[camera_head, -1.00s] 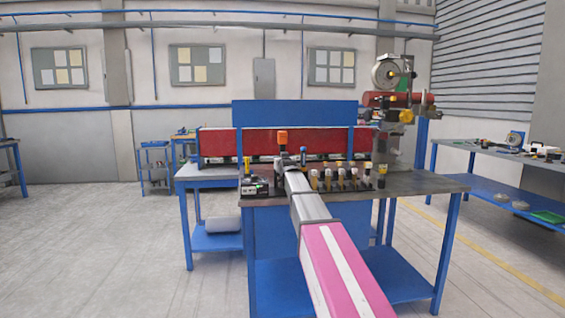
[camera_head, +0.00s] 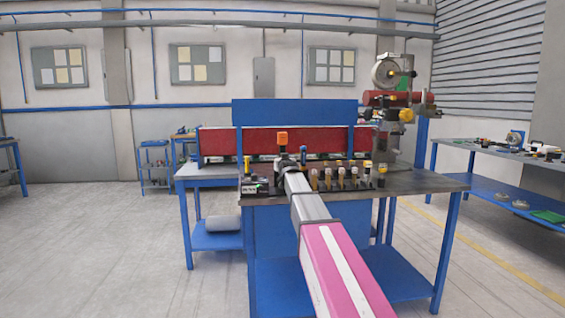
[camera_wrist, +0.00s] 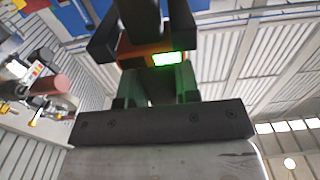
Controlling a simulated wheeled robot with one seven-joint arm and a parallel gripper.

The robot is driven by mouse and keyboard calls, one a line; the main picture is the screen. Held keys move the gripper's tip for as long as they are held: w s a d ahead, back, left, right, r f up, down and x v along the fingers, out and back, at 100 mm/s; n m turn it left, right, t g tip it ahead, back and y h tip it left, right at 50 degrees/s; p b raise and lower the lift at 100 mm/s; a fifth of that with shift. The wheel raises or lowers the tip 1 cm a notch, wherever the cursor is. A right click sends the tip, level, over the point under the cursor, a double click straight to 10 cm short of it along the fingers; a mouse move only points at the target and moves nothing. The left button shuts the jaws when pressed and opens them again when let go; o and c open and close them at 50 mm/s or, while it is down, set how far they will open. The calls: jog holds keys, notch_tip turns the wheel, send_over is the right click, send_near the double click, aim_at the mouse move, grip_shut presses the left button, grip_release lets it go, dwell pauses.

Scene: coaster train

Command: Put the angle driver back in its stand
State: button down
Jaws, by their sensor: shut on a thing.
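The angle driver (camera_head: 282,138), with an orange block at its top, stands roughly upright above the left part of the workbench. My gripper (camera_head: 287,160) is shut on it at the far end of my arm. In the wrist view the held driver (camera_wrist: 138,18) is a dark shaft with an orange body and a lit green display, between my black fingers. A black unit (camera_head: 257,188) with a green light sits at the bench's left front corner, near a yellow-topped upright piece. I cannot tell whether it is the stand. The driver's lower end is hidden behind my arm.
A row of several tools with tan and yellow tops (camera_head: 342,178) stands right of my arm. A red panel (camera_head: 270,142) and blue board (camera_head: 294,113) rise behind. A post with a reel (camera_head: 388,72) stands at the right. The bench top (camera_head: 425,183) is clear at front right.

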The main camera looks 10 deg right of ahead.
jog(key=shift+f, duration=0.3)
dwell(0.5)
jog(key=c, duration=0.8)
grip_release()
jog(key=shift+f, duration=0.15)
jog(key=shift+s, duration=0.1)
